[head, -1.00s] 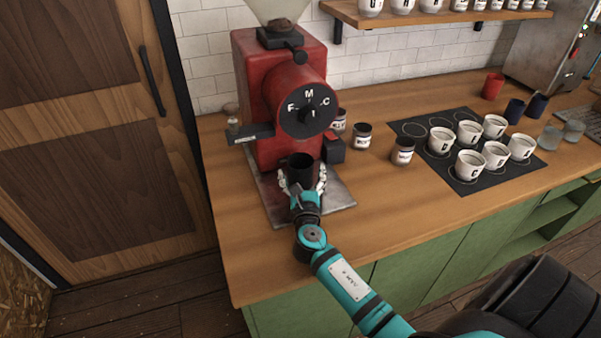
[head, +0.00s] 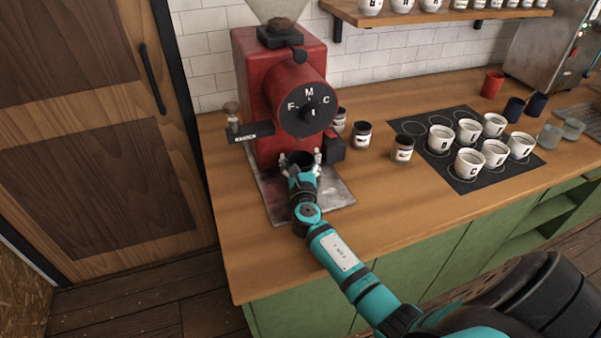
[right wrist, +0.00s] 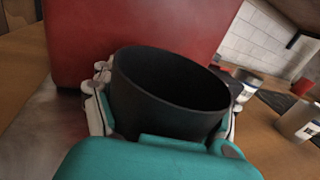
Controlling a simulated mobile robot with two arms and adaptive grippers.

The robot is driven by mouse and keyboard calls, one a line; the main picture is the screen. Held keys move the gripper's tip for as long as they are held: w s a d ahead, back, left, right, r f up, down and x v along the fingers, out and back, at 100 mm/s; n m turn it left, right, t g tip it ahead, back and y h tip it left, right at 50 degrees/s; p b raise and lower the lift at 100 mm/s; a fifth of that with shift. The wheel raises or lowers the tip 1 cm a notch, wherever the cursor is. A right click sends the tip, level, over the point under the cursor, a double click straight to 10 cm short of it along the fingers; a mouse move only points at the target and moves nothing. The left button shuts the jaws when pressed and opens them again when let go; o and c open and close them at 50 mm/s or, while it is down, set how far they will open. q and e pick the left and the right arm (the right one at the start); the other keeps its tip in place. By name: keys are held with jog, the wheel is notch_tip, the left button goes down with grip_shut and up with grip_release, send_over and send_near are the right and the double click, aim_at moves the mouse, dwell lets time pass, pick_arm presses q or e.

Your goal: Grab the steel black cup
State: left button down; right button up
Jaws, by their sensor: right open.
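The black cup (head: 302,157) stands upright on the metal base of the red grinder, below its dial. In the head view it is mostly hidden behind my right gripper (head: 301,165). In the right wrist view the cup (right wrist: 168,95) is large, with its open rim up and its inside dark. My right gripper (right wrist: 165,115) is open, with one finger on each side of the cup. I cannot tell whether the fingers touch it. My left gripper is in neither view.
The red grinder (head: 268,85) rises right behind the cup on its metal base (head: 333,192). A red cup (head: 492,84) stands farther back. The wooden counter is clear in front.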

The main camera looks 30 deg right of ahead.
jog(key=c, duration=0.7)
jog(key=shift+c, duration=1)
